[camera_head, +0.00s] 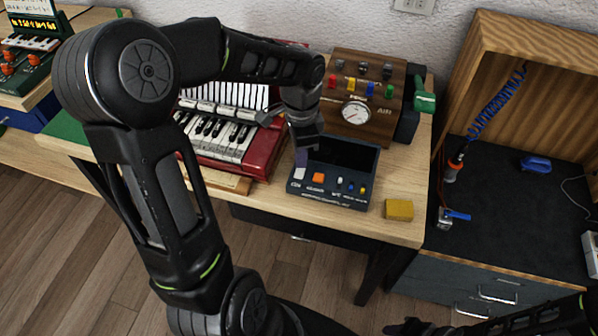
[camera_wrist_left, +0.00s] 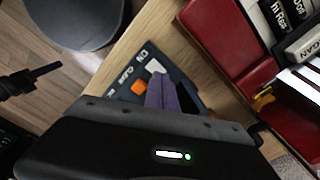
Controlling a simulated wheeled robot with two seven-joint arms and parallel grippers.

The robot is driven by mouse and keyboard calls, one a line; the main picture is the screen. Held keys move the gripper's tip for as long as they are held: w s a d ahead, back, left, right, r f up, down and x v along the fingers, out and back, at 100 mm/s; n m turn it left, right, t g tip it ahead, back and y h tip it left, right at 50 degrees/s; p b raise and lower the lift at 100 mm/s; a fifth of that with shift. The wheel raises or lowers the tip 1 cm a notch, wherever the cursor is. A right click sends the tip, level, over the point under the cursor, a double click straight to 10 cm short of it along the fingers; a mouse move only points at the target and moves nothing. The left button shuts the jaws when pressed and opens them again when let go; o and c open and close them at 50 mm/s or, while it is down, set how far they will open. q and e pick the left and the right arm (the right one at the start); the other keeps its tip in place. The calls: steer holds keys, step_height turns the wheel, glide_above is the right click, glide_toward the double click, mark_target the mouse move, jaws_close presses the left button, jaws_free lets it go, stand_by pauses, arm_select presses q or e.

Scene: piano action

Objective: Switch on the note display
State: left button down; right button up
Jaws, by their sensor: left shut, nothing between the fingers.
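The note display (camera_head: 359,201) is a dark blue box on the wooden table. Its screen (camera_head: 345,154) is dark. Its front panel has a white button (camera_head: 299,173) at the left, an orange button (camera_head: 318,178) beside it, and small white, blue and yellow controls to the right. My left gripper (camera_head: 302,158) is shut and empty, its purple fingertips just above the panel by the white button. In the left wrist view the fingertips (camera_wrist_left: 163,93) are close to the white button (camera_wrist_left: 155,67) and orange button (camera_wrist_left: 139,88); contact cannot be told. My right gripper (camera_head: 403,327) is low at the bottom edge, partly cut off.
A red accordion (camera_head: 262,150) lies left of the display. A wooden box with a dial (camera_head: 355,112) and coloured knobs stands behind it. A yellow block (camera_head: 399,210) sits to its right. A dark workbench (camera_head: 515,215) with tools is at the right.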

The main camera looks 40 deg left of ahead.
arm_select(q)
steer(key=shift+f+b, duration=0.75)
steer(key=shift+f, duration=0.35)
stand_by(0.6)
steer(key=shift+r, duration=0.2)
step_height(320, 180, up, 7)
steer(key=p, duration=0.6)
steer(key=shift+f, duration=0.1)
stand_by(0.5)
